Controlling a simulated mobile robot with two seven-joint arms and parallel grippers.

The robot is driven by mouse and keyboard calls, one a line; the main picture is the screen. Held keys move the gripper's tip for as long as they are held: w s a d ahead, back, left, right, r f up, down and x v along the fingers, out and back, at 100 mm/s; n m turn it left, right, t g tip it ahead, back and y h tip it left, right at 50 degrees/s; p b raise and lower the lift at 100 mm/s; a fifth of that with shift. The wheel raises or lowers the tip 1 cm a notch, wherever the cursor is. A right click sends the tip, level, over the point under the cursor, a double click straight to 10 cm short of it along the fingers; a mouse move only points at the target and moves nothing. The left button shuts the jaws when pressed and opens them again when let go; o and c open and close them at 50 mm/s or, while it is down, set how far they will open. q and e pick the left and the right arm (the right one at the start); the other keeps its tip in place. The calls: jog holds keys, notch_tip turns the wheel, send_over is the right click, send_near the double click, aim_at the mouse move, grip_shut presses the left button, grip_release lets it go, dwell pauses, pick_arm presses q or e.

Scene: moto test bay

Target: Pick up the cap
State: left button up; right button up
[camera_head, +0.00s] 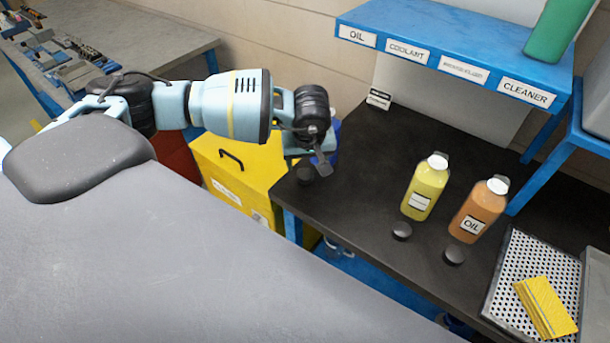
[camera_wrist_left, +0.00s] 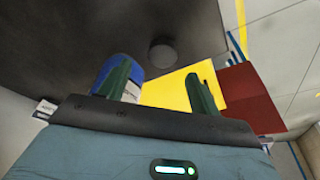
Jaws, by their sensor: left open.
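Several round black caps lie on the dark worktop. One cap (camera_head: 305,174) is near the worktop's left end, just below my left gripper (camera_head: 320,160) in the head view. It also shows in the left wrist view (camera_wrist_left: 162,55), beyond the fingertips and roughly between them. Two other caps lie in front of the bottles, one cap (camera_head: 402,230) by the yellow bottle and one cap (camera_head: 454,255) by the orange bottle. My left gripper, seen in the left wrist view (camera_wrist_left: 160,78), is open with nothing between its green fingers. My right gripper is not in view.
A yellow bottle (camera_head: 427,187) and an orange OIL bottle (camera_head: 478,210) stand on the worktop (camera_head: 360,205). A blue labelled shelf (camera_head: 455,50) is behind. A blue object (camera_wrist_left: 118,72) is close to one finger. A perforated tray (camera_head: 505,310) holds yellow cloths. A yellow cabinet (camera_head: 235,170) stands left.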

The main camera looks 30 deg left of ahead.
aim_at(305, 173)
pick_arm(q)
jog(key=shift+s+x, duration=0.15)
jog(key=shift+x, duration=1)
jog(key=shift+s+x, duration=0.1)
jog(key=shift+x, duration=1)
jog(key=c, duration=1)
